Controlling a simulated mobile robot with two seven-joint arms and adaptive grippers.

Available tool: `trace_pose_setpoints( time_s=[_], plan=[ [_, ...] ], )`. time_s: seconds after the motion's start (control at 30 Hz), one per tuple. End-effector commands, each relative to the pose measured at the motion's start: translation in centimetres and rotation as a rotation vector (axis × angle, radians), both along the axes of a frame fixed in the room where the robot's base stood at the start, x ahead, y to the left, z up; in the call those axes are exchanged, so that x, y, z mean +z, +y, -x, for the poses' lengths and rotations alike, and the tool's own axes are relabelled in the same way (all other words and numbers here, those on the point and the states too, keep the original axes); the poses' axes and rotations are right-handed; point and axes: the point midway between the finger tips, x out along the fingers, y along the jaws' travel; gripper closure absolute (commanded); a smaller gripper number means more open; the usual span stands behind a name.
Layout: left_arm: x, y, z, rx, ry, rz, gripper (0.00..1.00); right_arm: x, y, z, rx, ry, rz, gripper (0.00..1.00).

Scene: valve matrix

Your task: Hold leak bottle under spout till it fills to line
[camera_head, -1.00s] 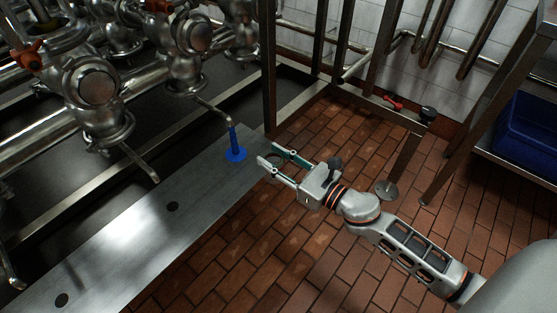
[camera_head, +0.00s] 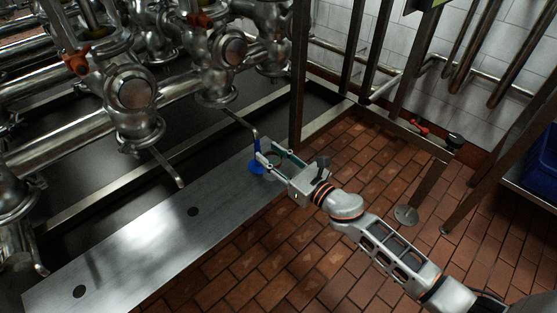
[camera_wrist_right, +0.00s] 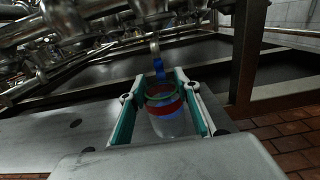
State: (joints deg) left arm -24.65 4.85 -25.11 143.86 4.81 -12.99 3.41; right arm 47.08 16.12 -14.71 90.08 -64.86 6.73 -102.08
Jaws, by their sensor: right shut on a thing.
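The thin bent spout (camera_head: 238,119) hangs from the valve piping, and a bright blue column (camera_head: 257,146) runs down from its end. A flat blue disc (camera_head: 256,168) lies below it on the metal plate. My right gripper (camera_head: 265,158) is close beside the column. In the right wrist view its fingers (camera_wrist_right: 162,103) are shut on a clear bottle (camera_wrist_right: 173,126) with a red band and a green ring. The blue column (camera_wrist_right: 158,68) shows just beyond the bottle's rim, with blue tint behind or inside the bottle; I cannot tell which. My left gripper is not in view.
A metal plate (camera_head: 140,240) with dark holes runs along the floor edge. Steel valves (camera_head: 135,93) and pipes crowd the left. An upright post (camera_head: 298,80) stands just behind the gripper. Brick floor (camera_head: 260,270) is open at the front, and a blue crate (camera_head: 541,160) sits at right.

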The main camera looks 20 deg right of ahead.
Motion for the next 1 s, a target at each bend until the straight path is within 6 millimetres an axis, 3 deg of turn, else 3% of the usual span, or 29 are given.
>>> trace_pose_setpoints(
  time_s=[0.6,1.0],
  plan=[
    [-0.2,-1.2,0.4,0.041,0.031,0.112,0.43,-0.5,1.8,-4.7,0.001,0.002,0.0,0.89],
    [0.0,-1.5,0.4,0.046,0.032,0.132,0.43,-0.3,2.0,-5.2,0.001,0.0,0.0,0.89]
  ],
)
